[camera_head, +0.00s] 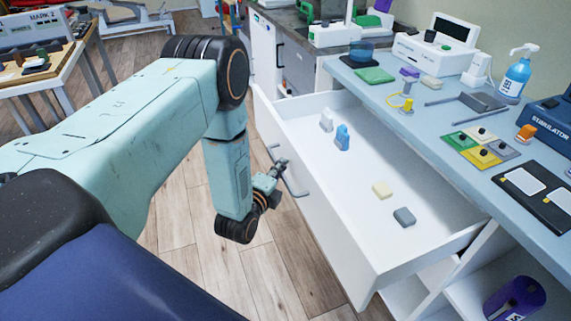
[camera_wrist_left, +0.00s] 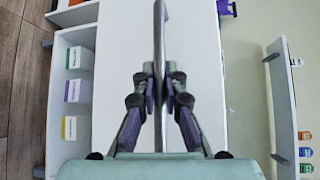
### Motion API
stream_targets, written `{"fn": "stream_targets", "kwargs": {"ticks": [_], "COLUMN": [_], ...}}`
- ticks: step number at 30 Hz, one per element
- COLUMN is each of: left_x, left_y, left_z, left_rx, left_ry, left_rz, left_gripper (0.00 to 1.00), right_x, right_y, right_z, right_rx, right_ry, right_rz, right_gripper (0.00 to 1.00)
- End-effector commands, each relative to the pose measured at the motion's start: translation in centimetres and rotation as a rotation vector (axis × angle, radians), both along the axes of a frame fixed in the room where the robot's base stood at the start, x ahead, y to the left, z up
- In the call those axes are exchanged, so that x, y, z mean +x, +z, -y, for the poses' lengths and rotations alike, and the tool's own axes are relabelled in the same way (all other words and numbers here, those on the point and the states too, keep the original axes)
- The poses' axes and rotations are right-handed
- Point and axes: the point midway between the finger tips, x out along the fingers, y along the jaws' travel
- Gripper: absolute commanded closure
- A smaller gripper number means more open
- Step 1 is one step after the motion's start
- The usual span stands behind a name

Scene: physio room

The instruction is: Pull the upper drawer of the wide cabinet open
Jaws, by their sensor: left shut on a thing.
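The upper drawer (camera_head: 318,218) of the wide cabinet (camera_head: 425,122) stands well open in the head view, its white tray pulled out from under the blue-grey top. Its grey bar handle (camera_head: 299,189) is on the front panel, and it also shows upright in the left wrist view (camera_wrist_left: 159,35). My left gripper (camera_head: 281,166) is at the handle. In the left wrist view its two fingers (camera_wrist_left: 160,88) close on the bar from both sides. The fingertips are small and partly hidden in the head view. My right gripper is not in view.
In the drawer lie a white item (camera_head: 326,120), a blue item (camera_head: 342,137), a cream block (camera_head: 382,189) and a grey block (camera_head: 404,216). The top carries a blue pump bottle (camera_head: 516,74), coloured pads and devices. Wooden floor (camera_head: 205,260) is clear before the drawer.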

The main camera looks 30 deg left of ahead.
Motion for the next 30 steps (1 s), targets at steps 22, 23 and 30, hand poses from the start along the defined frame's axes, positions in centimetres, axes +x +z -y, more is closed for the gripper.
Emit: {"fn": "stream_targets", "kwargs": {"ticks": [22,23,30], "left_x": [-0.2,-0.3,-3.9], "left_y": [0.0,0.0,0.4], "left_z": [-0.1,-0.1,0.4], "left_rx": [0.0,0.0,-0.002], "left_ry": [0.002,0.002,0.002], "left_rz": [0.001,0.001,-0.004], "left_gripper": [0.8,0.8,0.8], "right_x": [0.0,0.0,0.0], "right_y": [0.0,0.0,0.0], "right_z": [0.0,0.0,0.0], "right_rx": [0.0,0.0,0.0], "right_ry": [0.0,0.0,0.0], "right_rz": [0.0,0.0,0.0], "right_gripper": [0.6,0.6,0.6]}}
